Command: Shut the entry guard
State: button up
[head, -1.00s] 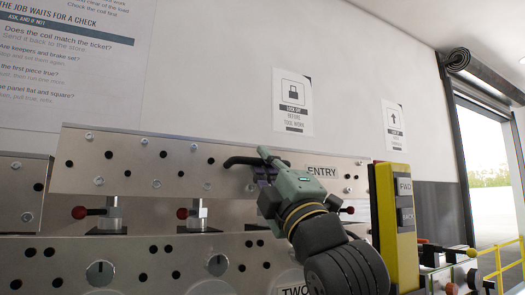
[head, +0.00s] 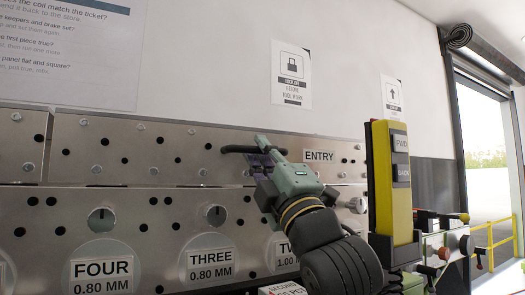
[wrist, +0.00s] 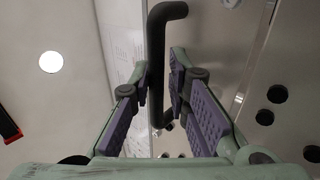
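The entry guard (head: 230,158) is a long, bare metal panel labelled ENTRY, seen in the head view. It lies low over the front of the machine, its lower edge close to the dial panel. Its black bar handle (head: 238,149) also shows in the wrist view (wrist: 156,75). My gripper (head: 262,150) is at this handle. In the wrist view, its purple-padded fingers (wrist: 160,85) stand on both sides of the bar, close against it. My gripper and wrist hide part of the guard right of the handle.
The dial panel (head: 150,238) below carries knobs and thickness labels. A yellow pendant (head: 380,185) with FWD and BACK buttons stands close right of my arm. A yellow railing (head: 495,245) is by the open doorway at right. The wall above the guard is clear except for posters.

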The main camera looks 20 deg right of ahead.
jog(key=shift+o, duration=0.3)
jog(key=shift+w+f, duration=0.1)
jog(key=shift+w, duration=0.05)
jog(key=v, duration=1.2)
